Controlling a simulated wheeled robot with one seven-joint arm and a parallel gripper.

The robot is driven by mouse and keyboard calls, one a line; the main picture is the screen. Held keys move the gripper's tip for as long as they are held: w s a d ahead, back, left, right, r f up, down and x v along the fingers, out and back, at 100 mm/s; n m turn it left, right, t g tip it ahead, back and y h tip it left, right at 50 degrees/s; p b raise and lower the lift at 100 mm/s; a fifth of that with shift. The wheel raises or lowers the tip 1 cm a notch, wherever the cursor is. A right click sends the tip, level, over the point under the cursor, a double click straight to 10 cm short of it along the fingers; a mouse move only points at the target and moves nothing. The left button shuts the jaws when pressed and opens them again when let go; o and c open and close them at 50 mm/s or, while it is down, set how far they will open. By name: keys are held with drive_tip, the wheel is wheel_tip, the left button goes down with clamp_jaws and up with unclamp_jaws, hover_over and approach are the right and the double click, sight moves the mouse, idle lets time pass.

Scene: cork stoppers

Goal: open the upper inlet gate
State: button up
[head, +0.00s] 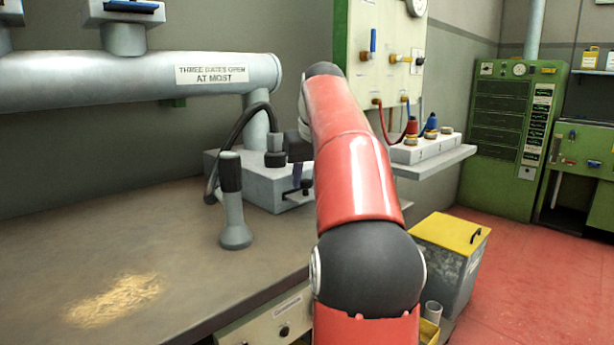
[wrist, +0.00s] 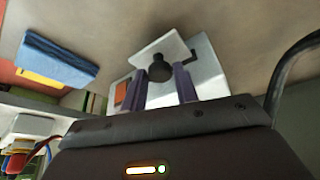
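No part is labelled as the upper inlet gate, and I cannot tell for sure which it is. A pale grey box (head: 262,187) stands on the bench below the pipe, with a dark handle near its front edge. My gripper (head: 297,180) is over this box, partly hidden by my red arm. In the wrist view, my gripper (wrist: 164,86) has two purple fingers set apart. A round black knob (wrist: 160,68) and a pale plate (wrist: 152,48) show between and beyond them. I cannot tell whether the fingers touch anything; nothing is seen gripped.
A large pipe (head: 120,78) carries the sign "THREE GATES OPEN AT MOST" (head: 212,74). A nozzle (head: 233,205) stands on the bench (head: 180,270) beside a black hose. A panel (head: 355,50) with levers is behind my arm. A yellow-lidded bin (head: 447,235) stands right.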

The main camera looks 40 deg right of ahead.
clamp_jaws()
drive_tip(key=s+b, duration=0.1)
drive_tip(key=s, duration=0.3)
drive_tip(key=shift+s+d+b, duration=0.2)
drive_tip(key=shift+s+b, duration=0.2)
drive_tip(key=shift+o, duration=2.3)
unclamp_jaws()
drive_tip(key=p+v, duration=0.2)
drive_tip(key=v, duration=0.6)
drive_tip(key=shift+p, duration=0.4)
drive_tip(key=shift+s+f, duration=0.1)
